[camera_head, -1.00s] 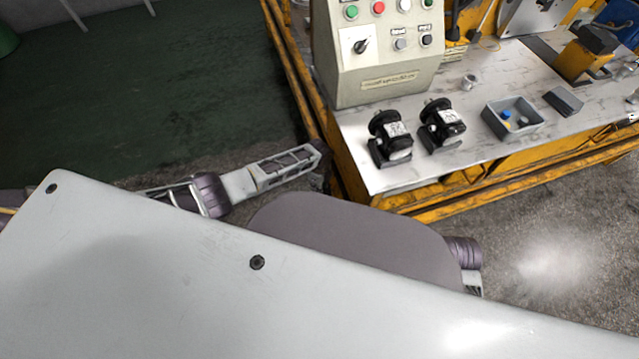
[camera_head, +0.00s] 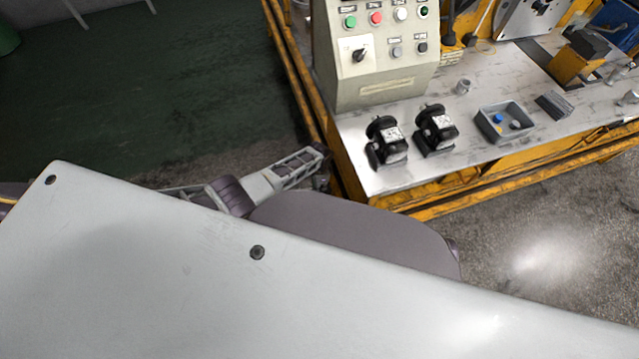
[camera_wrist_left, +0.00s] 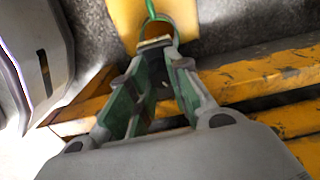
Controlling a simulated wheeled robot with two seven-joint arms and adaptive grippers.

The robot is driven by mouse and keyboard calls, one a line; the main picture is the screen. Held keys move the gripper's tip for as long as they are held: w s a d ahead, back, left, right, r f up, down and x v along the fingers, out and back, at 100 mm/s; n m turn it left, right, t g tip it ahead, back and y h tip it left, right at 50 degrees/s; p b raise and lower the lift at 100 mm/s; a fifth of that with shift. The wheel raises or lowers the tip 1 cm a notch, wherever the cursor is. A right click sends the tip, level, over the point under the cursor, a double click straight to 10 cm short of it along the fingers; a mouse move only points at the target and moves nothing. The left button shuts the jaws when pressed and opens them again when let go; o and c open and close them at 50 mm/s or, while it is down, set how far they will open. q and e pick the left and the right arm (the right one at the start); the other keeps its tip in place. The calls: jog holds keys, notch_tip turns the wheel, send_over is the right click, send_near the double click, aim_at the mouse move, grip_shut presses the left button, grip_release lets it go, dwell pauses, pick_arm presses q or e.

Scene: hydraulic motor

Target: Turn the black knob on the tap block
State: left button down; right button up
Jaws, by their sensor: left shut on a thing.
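A black rotary knob (camera_head: 359,55) sits on the front of the sloped grey control box (camera_head: 385,75) in the head view; I cannot tell whether the task means this one. My left gripper (camera_wrist_left: 158,48) shows in the left wrist view, its green-lined fingers drawn together at the tips. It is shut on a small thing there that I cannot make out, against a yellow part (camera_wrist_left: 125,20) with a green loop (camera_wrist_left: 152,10). In the head view its fingertips cannot be made out. My right gripper is not in view.
Dark green floor (camera_head: 150,90) lies clear at the left.

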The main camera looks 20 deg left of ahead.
pick_arm(q)
jog(key=shift+a+n, duration=0.1)
jog(key=shift+n, duration=0.3)
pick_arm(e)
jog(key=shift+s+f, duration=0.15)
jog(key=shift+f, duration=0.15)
pick_arm(q)
jog(key=c, duration=1.3)
grip_release()
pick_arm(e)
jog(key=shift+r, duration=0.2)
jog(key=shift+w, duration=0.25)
pick_arm(q)
jog(key=shift+r, duration=0.2)
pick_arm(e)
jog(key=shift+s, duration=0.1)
pick_arm(q)
jog(key=shift+r, duration=5.75)
